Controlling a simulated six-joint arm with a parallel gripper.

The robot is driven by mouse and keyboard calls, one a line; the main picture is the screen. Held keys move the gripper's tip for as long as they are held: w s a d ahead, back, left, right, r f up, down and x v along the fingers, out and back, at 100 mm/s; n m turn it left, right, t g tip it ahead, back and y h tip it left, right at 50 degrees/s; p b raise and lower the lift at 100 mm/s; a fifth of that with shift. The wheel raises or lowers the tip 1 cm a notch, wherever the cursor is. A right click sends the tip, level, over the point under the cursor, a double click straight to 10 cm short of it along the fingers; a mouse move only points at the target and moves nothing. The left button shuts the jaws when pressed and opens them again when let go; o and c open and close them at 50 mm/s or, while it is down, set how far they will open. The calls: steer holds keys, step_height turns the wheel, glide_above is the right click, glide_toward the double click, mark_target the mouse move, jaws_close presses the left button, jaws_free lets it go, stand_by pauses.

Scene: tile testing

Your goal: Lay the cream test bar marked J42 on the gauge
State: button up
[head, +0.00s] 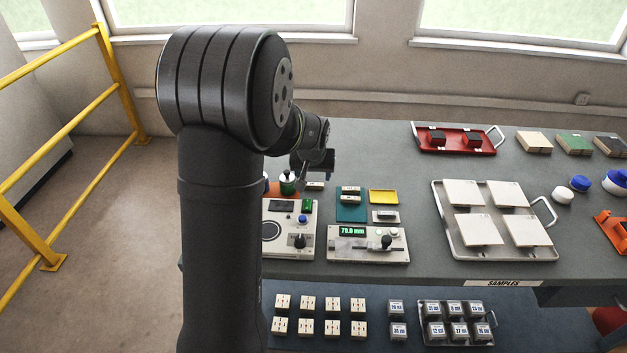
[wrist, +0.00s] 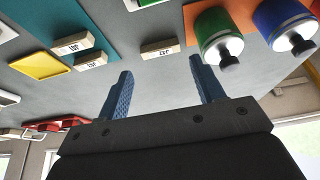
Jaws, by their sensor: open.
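Several cream bars show, with dark markings too small or inverted for me to read, so I cannot tell which is J42. One bar (wrist: 159,49) lies alone on the grey bench; it also shows in the head view (head: 315,187). Two more (wrist: 74,46) (wrist: 91,60) lie on the teal mat (head: 342,214). The gauge (head: 345,255) is a pale panel with a green display reading 79.0 mm, in front of the mat. My gripper (wrist: 163,88) is open and empty above the bench, behind the lone bar, its fingers on either side of the bar's line.
A green-bodied pot (wrist: 218,38) and a blue one (wrist: 285,25) stand close beside the lone bar. A yellow tray (head: 383,196) and a small pale block (head: 385,216) are near the mat. A tray of pale tiles (head: 447,242) is at right. A red tray (head: 427,140) stands behind.

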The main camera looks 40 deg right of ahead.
steer(key=v, duration=0.5)
steer(key=shift+r, duration=0.3)
steer(key=shift+s+a+r, duration=0.15)
steer(key=shift+r, duration=0.15)
steer(key=shift+c, duration=0.4)
steer(key=shift+r, duration=0.2)
steer(key=c, duration=0.4)
step_height(320, 180, up, 6)
steer(key=n+g+y, duration=0.3)
steer(key=n, duration=1.5)
glide_above(314, 184)
steer(key=f, duration=1.2)
steer(key=shift+s+d+f, duration=0.2)
steer(key=shift+s+d, duration=0.15)
steer(key=shift+d, duration=0.05)
steer(key=shift+w+a+f, duration=0.1)
steer(key=shift+w+f, duration=0.05)
steer(key=shift+f, duration=0.7)
steer(key=shift+w+a+f, duration=0.15)
steer(key=shift+f, duration=0.75)
steer(key=shift+w+a+f, duration=0.1)
steer(key=shift+w+f, duration=0.05)
steer(key=shift+f, duration=0.7)
